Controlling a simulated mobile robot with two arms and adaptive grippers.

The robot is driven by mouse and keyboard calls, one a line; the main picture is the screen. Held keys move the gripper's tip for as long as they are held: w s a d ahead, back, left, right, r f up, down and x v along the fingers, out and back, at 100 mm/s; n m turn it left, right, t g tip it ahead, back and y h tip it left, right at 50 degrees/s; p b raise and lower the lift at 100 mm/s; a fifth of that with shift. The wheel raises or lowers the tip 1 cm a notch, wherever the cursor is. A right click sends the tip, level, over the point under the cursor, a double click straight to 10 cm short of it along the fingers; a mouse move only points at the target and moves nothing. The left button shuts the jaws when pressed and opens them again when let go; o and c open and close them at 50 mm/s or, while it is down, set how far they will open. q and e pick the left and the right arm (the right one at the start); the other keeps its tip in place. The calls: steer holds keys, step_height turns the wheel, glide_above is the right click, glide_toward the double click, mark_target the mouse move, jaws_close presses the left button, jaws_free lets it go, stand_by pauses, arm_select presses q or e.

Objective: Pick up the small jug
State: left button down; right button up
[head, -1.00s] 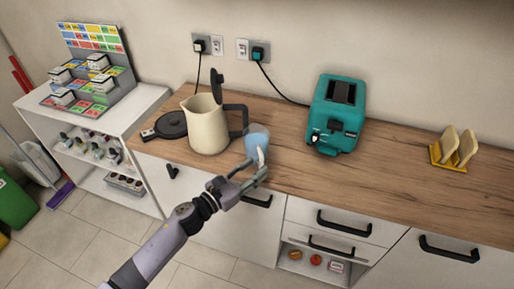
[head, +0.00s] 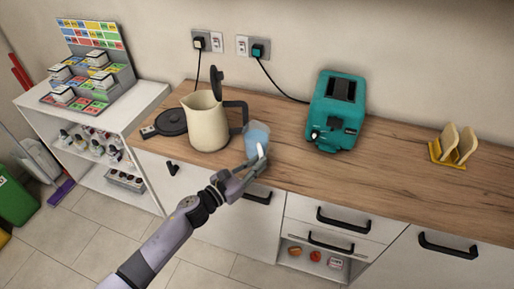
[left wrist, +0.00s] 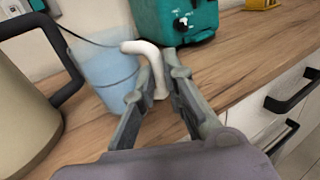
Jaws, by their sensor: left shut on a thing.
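The small jug is a translucent light-blue cup with a white handle. In the head view the small jug (head: 257,133) is at the counter's front edge, right of the cream kettle. In the left wrist view the small jug (left wrist: 103,72) is upright, with its white handle (left wrist: 146,50) reaching down between my fingers. My left gripper (head: 258,160) is shut on that handle; its fingers also show in the left wrist view (left wrist: 160,90). I cannot tell whether the jug's base touches the counter. My right gripper is not in view.
The cream kettle (head: 207,124) with a black handle stands close left of the jug. A teal toaster (head: 336,112) is to the right and a yellow toast rack (head: 450,155) further right. The wooden counter (head: 395,160) is clear between them. Drawers with black handles are below.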

arm_select(q)
steer(key=shift+r, duration=0.3)
stand_by(0.7)
